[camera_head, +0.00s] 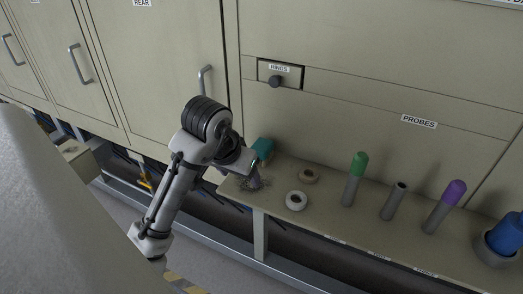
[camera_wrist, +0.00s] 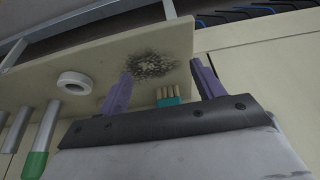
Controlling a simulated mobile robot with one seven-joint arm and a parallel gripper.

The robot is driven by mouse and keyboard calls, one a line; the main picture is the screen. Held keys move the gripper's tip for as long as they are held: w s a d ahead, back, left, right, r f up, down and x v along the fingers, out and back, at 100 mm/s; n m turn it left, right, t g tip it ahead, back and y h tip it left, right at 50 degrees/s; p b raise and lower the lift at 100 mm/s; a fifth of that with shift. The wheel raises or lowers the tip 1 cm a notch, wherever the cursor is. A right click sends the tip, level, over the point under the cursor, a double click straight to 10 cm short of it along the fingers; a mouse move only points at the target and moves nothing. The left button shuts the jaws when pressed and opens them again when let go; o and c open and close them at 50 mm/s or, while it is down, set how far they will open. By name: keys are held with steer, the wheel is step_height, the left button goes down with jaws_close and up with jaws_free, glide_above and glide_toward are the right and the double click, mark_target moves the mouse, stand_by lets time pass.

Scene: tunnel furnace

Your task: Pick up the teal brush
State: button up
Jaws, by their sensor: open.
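The teal brush (camera_head: 263,147) is at the left end of the shelf in the head view, right beside my gripper (camera_head: 254,181). In the wrist view, the teal brush (camera_wrist: 168,101) shows its tan bristles and a strip of teal, low between the two purple fingers of my gripper (camera_wrist: 163,70). The fingers are spread apart, and I see no contact with the brush. The rest of the brush is hidden behind the gripper body in the wrist view.
A dark speckled patch (camera_wrist: 151,64) marks the shelf end. A white ring (camera_head: 296,200) and a tan ring (camera_head: 309,175) lie nearby. Green-topped (camera_head: 355,178), grey (camera_head: 394,202) and purple-topped (camera_head: 444,206) probes stand to the right. The cabinet wall (camera_head: 330,115) rises behind.

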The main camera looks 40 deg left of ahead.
mark_target(261, 145)
steer(key=w+a, duration=0.1)
steer(key=w, duration=0.2)
steer(key=w+p, duration=0.1)
steer(key=w, duration=0.3)
steer(key=w+a+p, duration=0.1)
steer(key=w, duration=0.3)
steer(key=shift+w+a, duration=0.15)
steer(key=shift+a, duration=0.15)
steer(key=shift+w+f, duration=0.1)
steer(key=shift+f, duration=0.45)
steer(key=c, duration=1.1)
